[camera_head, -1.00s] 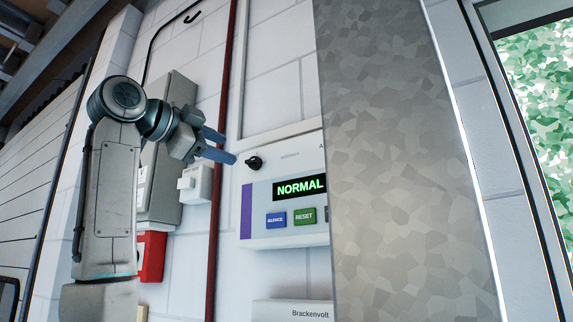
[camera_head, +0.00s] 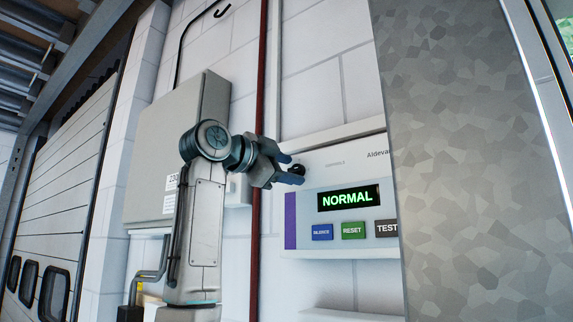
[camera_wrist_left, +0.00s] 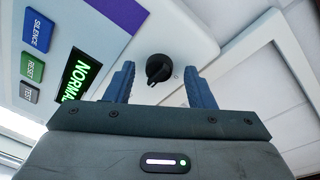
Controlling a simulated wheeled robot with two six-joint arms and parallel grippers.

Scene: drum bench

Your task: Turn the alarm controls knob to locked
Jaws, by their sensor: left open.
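The alarm controls knob (camera_head: 298,169) is a small black rotary knob at the upper left of the white alarm panel (camera_head: 300,250). In the left wrist view the knob (camera_wrist_left: 158,69) shows whole, ahead of and between the two blue fingers, with a gap on each side. My left gripper (camera_head: 288,169) is open, its fingertips close to the knob; in the head view they partly cover it. I cannot tell whether they touch it. The panel's display (camera_head: 348,197) reads NORMAL in green. My right gripper is not in view.
Below the display are the blue SILENCE (camera_head: 322,232), green RESET (camera_head: 353,230) and dark TEST (camera_head: 386,228) buttons. A dark red pipe (camera_head: 257,90) runs vertically left of the panel. A grey cabinet (camera_head: 180,110) hangs further left. A wide grey mottled column (camera_head: 460,160) covers the panel's right part.

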